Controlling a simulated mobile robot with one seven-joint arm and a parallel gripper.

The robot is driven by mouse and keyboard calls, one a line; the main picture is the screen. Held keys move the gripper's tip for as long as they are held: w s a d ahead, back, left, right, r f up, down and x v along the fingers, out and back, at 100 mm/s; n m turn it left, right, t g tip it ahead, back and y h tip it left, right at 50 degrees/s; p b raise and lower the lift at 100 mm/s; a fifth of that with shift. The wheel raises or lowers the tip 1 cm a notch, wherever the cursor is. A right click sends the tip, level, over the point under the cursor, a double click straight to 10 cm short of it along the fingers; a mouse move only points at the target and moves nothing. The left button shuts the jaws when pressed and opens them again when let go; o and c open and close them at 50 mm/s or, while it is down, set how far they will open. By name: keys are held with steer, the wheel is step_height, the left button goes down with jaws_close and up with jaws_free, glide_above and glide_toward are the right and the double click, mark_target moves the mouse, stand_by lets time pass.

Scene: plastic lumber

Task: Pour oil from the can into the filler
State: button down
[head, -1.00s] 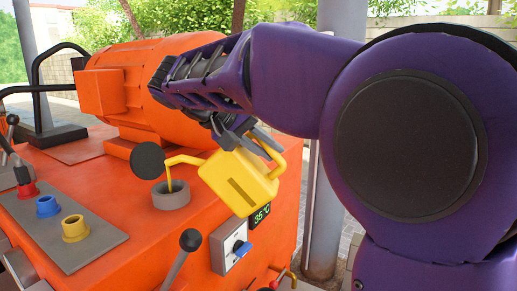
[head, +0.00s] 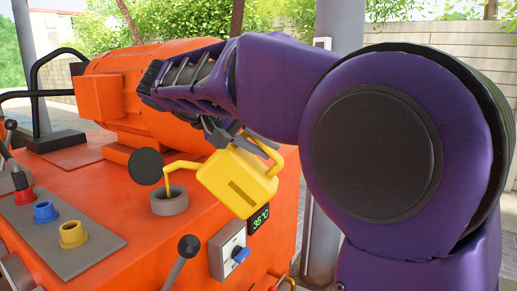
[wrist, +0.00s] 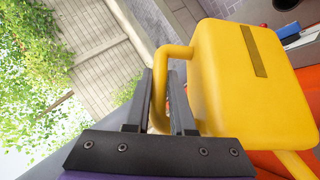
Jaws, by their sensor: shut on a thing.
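The yellow oil can (head: 238,182) is tilted, its spout pointing left over the grey filler ring (head: 169,201) on the orange machine. My gripper (head: 240,137) is shut on the can's handle, on the side away from the spout. In the wrist view the gripper fingers (wrist: 160,105) close around the handle, with the can body (wrist: 245,85) to their right. The inside of the filler and its oil level are hidden.
A round black cap (head: 146,166) stands just behind the filler. A lever with a black knob (head: 189,246) rises in front. A display (head: 259,218) reads about 36 °C beside a blue-knobbed switch box (head: 231,250). A grey panel with coloured sockets (head: 73,234) lies left.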

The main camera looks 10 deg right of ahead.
steer(key=shift+w+a+r+n+h, duration=0.15)
steer(key=shift+a+r+h, duration=0.15)
steer(key=shift+r, duration=0.3)
steer(key=shift+w+a+r+n+h, duration=0.15)
steer(key=shift+a+r+h, duration=0.15)
steer(key=shift+r, duration=0.3)
stand_by(4.9)
steer(key=shift+s, duration=0.1)
